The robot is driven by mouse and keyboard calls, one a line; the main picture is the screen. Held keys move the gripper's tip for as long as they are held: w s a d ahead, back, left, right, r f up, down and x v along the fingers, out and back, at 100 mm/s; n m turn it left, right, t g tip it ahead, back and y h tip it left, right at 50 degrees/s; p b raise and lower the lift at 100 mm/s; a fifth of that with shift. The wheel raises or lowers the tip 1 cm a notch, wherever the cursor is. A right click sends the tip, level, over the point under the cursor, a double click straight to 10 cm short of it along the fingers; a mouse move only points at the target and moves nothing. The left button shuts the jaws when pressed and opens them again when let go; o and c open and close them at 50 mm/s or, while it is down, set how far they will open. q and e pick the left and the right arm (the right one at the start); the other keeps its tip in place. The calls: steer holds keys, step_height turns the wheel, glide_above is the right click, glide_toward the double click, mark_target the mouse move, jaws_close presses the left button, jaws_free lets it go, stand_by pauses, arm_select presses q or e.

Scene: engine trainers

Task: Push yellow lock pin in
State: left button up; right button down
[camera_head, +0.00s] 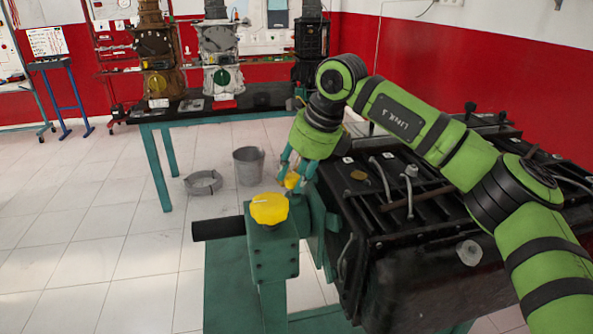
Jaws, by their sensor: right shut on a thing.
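The yellow lock pin (291,181) shows as a small yellow piece at the top of the teal engine stand (271,255). My right gripper (295,175) comes down from above, shut on the pin, with its teal fingers on either side of it. The fingers hide part of the pin, and I cannot tell how deep it sits. A larger yellow knob (269,208) is on the stand's post, just in front of the pin. My left gripper is not in view.
A dark engine block (405,220) fills the space right of the stand, under my right arm. A black handle bar (218,228) sticks out left of the post. The left floor is clear.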

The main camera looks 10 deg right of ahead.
steer(key=c, duration=0.9)
jaws_free()
steer(key=shift+w+f, duration=0.1)
steer(key=shift+c, duration=0.2)
steer(key=shift+w+f, duration=0.1)
steer(key=shift+w, duration=0.1)
steer(key=shift+s, duration=0.1)
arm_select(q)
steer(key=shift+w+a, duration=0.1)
arm_select(e)
steer(key=v, duration=1.2)
steer(key=shift+a, duration=0.1)
